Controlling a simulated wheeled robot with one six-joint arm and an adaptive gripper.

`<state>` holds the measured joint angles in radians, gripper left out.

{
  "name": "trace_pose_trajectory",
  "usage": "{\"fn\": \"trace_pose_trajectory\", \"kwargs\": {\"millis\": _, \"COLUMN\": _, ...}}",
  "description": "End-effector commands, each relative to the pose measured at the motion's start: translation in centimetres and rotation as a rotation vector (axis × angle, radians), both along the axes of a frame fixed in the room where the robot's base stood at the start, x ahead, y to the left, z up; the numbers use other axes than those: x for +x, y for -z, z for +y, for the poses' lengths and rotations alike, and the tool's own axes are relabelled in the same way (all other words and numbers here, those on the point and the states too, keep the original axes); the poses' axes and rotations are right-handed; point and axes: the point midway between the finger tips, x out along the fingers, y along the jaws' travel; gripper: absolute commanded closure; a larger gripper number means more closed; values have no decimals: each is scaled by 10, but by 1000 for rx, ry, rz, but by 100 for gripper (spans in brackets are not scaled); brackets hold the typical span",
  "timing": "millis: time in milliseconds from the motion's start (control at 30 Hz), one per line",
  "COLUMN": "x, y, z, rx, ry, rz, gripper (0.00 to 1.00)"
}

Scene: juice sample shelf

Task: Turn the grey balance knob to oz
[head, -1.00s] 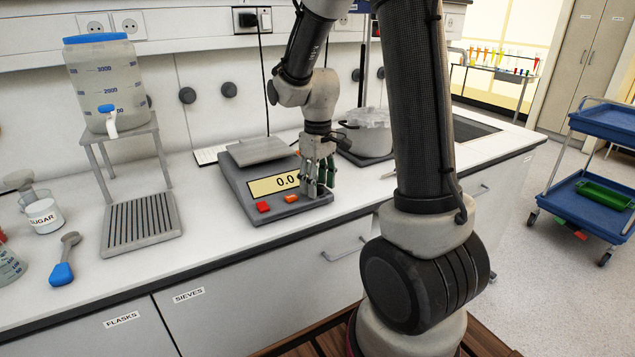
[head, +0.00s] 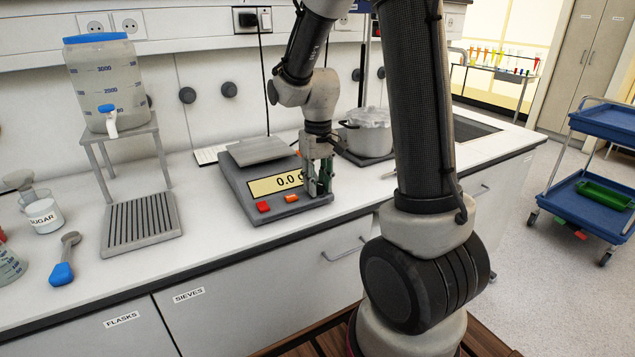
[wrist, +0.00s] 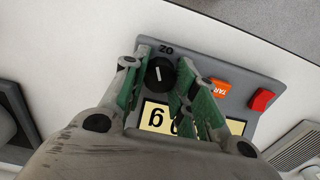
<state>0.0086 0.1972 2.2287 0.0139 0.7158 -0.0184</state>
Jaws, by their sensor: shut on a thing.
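The balance knob (wrist: 160,75) looks dark, with a white pointer line, and sits at the panel corner near the "oz" mark (wrist: 166,49). The line runs roughly up and down in the wrist view, its upper end towards that mark. My gripper (head: 318,190) is down at the balance's front right corner, shut on the knob, with green-padded fingers on both sides of it. In the head view the fingers hide the knob.
An orange tare button (wrist: 220,88) and a red button (wrist: 262,100) lie beside the fingers. A pot (head: 368,140) stands to the right behind my gripper. A drain rack (head: 140,225) and dispenser (head: 103,85) are to the left. Bare worktop lies right of the balance.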

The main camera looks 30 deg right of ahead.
Motion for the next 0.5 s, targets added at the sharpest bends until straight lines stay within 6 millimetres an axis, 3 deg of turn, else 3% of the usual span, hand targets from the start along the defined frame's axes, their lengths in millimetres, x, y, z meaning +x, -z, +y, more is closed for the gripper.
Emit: {"fn": "trace_pose_trajectory", "kwargs": {"millis": 500, "x": 0, "y": 0, "z": 0, "rx": 0, "ry": 372, "rz": 0, "gripper": 96}}
